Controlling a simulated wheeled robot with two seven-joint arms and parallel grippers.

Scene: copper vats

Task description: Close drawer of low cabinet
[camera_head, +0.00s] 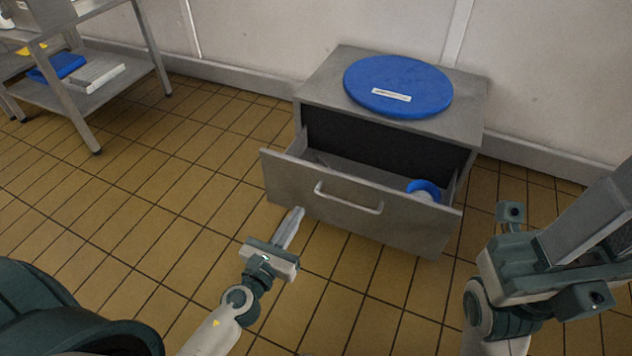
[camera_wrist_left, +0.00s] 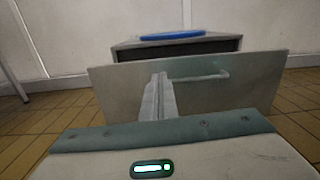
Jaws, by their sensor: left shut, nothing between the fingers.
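The low cabinet (camera_head: 405,127) is a grey box against the wall. Its drawer (camera_head: 350,208) is pulled out, with a bar handle (camera_head: 348,199) on its front. A blue and white item (camera_head: 424,190) lies inside the drawer at the right. My left gripper (camera_head: 297,212) is shut and empty, near the lower left part of the drawer front. In the left wrist view, the shut fingers (camera_wrist_left: 157,98) point at the drawer front (camera_wrist_left: 200,88), left of the handle (camera_wrist_left: 199,77). I cannot tell whether they touch it. My right gripper (camera_head: 553,258) is at the right, its fingers not clear.
A round blue lid (camera_head: 398,86) with a white label lies on the cabinet top. A metal shelf table (camera_head: 88,90) with a blue item (camera_head: 57,67) stands at the back left. The tiled floor (camera_head: 150,190) left of the drawer is clear.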

